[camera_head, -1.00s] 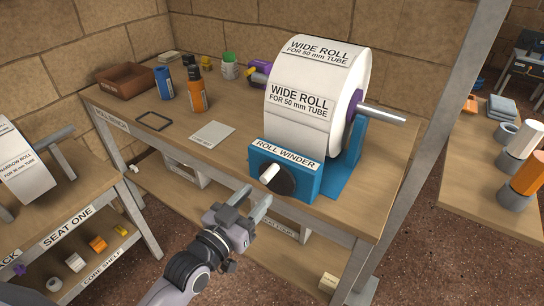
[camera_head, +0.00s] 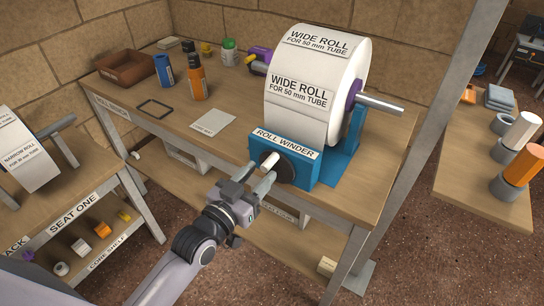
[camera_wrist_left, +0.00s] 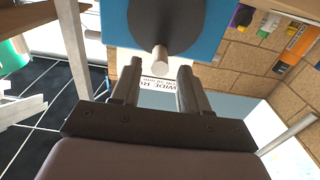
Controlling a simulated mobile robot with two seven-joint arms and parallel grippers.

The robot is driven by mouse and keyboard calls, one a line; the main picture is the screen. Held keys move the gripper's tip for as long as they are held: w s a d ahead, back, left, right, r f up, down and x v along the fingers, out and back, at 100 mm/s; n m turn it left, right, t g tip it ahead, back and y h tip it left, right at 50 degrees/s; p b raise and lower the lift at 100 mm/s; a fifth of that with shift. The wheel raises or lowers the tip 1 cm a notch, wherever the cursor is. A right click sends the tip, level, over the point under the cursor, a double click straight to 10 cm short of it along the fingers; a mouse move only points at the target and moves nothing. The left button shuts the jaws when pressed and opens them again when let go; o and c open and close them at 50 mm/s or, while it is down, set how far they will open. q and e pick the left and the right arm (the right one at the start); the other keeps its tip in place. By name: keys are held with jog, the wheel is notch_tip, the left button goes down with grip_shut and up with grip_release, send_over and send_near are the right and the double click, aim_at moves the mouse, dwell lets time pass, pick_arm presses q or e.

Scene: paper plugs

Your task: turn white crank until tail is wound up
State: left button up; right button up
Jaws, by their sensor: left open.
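The white crank (camera_head: 270,160) is a short peg on a dark disc at the front of the blue roll winder (camera_head: 302,171). The wide white paper roll (camera_head: 310,80) stands on the winder behind it; I cannot make out a loose tail. My left gripper (camera_head: 258,177) is open and empty, just in front of and slightly below the crank. In the left wrist view, the crank (camera_wrist_left: 160,60) points toward me, sideways between the two fingertips (camera_wrist_left: 158,75); I cannot tell whether it lies inside the jaws. No contact shows. My right gripper is not in view.
The wooden bench (camera_head: 240,150) carries a brown tray (camera_head: 127,70), an orange bottle (camera_head: 195,82) and a grey card (camera_head: 213,123). A metal rod (camera_head: 380,103) sticks out right of the roll. A grey post (camera_head: 425,125) rises at the bench's right.

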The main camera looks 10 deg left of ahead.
pick_arm(q)
jog(key=shift+x, duration=1.35)
jog(key=shift+c, duration=0.3)
jog(key=c, duration=0.6)
jog(key=o, duration=0.3)
